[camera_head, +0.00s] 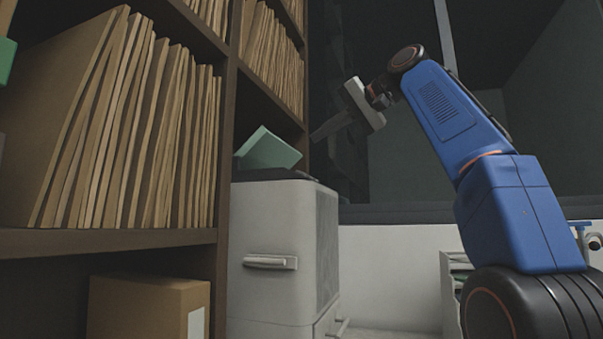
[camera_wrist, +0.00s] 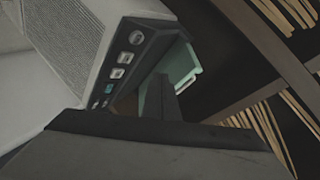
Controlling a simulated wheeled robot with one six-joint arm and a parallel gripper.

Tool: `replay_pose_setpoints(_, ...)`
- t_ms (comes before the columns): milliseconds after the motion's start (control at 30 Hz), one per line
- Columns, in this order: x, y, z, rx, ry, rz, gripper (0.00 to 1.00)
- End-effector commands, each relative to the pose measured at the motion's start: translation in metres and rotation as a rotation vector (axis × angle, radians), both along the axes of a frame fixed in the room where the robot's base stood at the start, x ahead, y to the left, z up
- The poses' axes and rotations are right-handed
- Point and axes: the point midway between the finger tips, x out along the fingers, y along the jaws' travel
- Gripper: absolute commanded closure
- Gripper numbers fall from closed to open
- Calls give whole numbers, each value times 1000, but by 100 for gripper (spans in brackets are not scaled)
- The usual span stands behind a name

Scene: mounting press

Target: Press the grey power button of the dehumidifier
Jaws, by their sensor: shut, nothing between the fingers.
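The dehumidifier, a pale grey-white box (camera_head: 272,245), stands beside the shelf in the head view, with a handle on its front. In the wrist view its casing (camera_wrist: 65,50) is at the upper left, with a dark control panel (camera_wrist: 152,40) along its edge. The panel carries a column of small buttons. The topmost, a round grey one (camera_wrist: 136,38), looks like the power button; a teal one sits lower. My gripper (camera_head: 314,137) is shut and empty, above and just right of the dehumidifier's top.
A wooden shelf (camera_head: 110,241) with many folders fills the left. A cardboard box (camera_head: 148,305) sits on the lower shelf. A dark window lies behind my arm.

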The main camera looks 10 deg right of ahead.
Motion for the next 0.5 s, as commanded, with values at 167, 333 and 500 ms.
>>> replay_pose_setpoints(167,2,6,-14,1,2,1,100)
replay_pose_setpoints(333,6,12,-30,0,2,2,100)
replay_pose_setpoints(500,11,18,-44,0,1,2,100)
